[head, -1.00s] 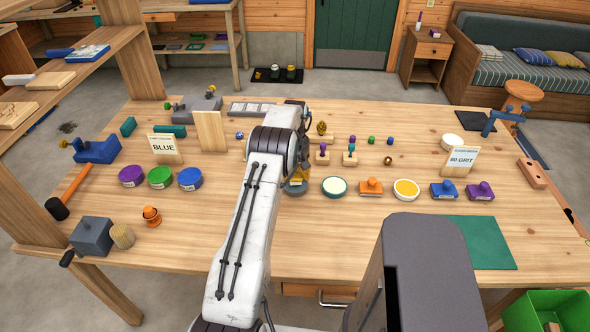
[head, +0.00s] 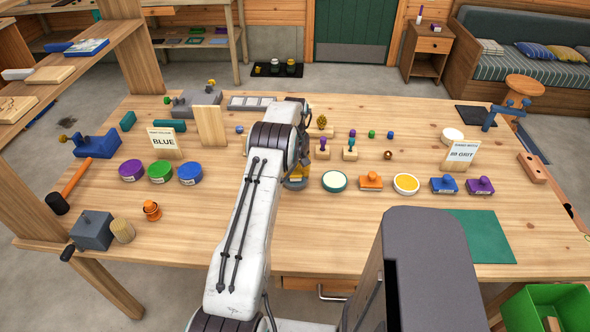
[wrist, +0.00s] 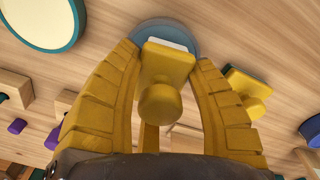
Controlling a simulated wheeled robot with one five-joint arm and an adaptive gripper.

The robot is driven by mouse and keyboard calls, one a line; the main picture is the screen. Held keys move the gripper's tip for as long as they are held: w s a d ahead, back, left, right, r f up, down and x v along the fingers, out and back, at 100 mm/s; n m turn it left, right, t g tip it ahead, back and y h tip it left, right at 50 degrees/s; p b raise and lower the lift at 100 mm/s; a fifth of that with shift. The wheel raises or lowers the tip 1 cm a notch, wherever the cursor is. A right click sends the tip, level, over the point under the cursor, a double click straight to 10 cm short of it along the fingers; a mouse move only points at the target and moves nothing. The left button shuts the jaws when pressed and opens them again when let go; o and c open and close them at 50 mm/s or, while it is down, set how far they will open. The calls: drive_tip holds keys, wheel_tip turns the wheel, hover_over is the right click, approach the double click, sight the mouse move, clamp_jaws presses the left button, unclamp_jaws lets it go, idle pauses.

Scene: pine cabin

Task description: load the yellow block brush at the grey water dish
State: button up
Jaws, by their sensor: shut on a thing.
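My gripper (wrist: 160,95) has yellow fingers and is shut on the yellow block brush (wrist: 160,100), whose round knob faces the wrist camera. The brush's pale pad edge overlaps the round grey water dish (wrist: 168,27) at the top of the wrist view. I cannot tell whether the pad touches the dish or is just above it. In the head view my gripper (head: 297,180) is low over the table, left of the cream-filled dish, and it covers the brush and most of the dish.
A second yellow block (wrist: 248,88) with a knob stands beside my gripper. The cream-filled dish (head: 333,181), an orange block (head: 371,181) and a yellow-filled dish (head: 406,184) stand to the right. Coloured tubs (head: 160,172) stand to the left.

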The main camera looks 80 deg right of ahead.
drive_tip(key=shift+f+b, duration=0.6)
drive_tip(key=shift+b, duration=0.05)
idle(2.1)
drive_tip(key=shift+r, duration=0.1)
drive_tip(key=shift+r+p, duration=1.9)
drive_tip(key=shift+r, duration=1.6)
